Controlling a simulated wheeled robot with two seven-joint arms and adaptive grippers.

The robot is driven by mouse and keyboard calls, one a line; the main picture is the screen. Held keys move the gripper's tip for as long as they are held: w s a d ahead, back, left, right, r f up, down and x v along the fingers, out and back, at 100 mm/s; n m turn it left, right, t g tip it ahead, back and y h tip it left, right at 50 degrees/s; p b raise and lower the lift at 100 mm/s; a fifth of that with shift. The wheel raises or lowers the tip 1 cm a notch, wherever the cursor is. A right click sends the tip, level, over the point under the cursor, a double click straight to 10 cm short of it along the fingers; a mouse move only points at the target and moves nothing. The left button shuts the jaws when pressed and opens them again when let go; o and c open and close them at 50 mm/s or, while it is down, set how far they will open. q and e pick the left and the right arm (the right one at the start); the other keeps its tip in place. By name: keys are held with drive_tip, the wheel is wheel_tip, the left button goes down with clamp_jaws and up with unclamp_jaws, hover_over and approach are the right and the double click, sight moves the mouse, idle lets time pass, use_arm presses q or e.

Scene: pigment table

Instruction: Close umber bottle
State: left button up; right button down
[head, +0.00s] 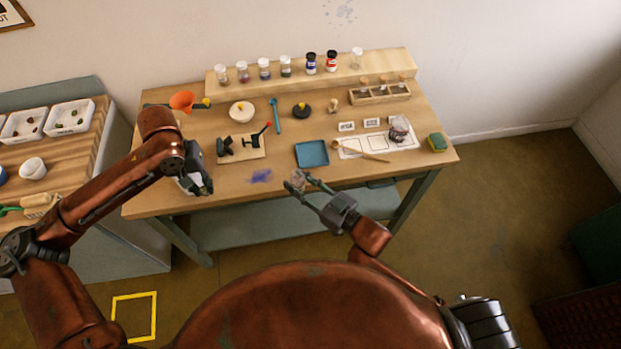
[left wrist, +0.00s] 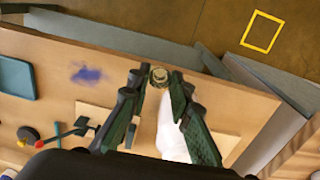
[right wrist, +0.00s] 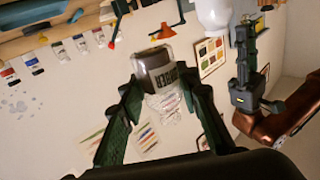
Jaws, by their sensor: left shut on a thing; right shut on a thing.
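The umber bottle, a small clear jar with brown powder and a label reading UMBER, shows in the right wrist view (right wrist: 160,75) and in the head view (head: 298,179). My right gripper (head: 303,182) is shut on it and holds it in front of the table's front edge. My left gripper (head: 198,187) is over the front left of the table. In the left wrist view its fingertips are shut on a small round cap-like piece (left wrist: 158,76). The jar and this piece are well apart. I cannot tell clearly whether the jar's mouth is bare.
On the table (head: 230,205) are a blue tray (head: 311,154), a wooden stand with black parts (head: 240,147) and a blue pigment patch (head: 260,176). Several bottles stand on the back shelf (head: 390,63). Another jar (head: 398,130) sits on the white mat at right.

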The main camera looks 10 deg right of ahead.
use_arm(q)
drive_tip(key=shift+d, duration=0.1)
idle(0.3)
drive_tip(key=w+d+r+m, duration=0.1)
drive_tip(key=d+r, duration=0.2)
drive_tip(key=d, duration=0.4)
drive_tip(key=w+d+r+m, duration=0.1)
drive_tip(key=d+r+m, duration=0.1)
drive_tip(key=d+r, duration=0.3)
wheel_tip(320, 180, up, 5)
drive_tip(key=m, duration=0.3)
hover_over(297, 181)
drive_tip(key=w, duration=0.2)
drive_tip(key=shift+s+d+r, duration=0.1)
drive_tip(key=shift+s+r, duration=0.1)
drive_tip(key=shift+f+n, duration=0.15)
drive_tip(key=shift+n, duration=0.15)
drive_tip(key=shift+f, duration=1.9)
drive_tip(key=shift+f, duration=0.85)
drive_tip(key=shift+f, duration=0.6)
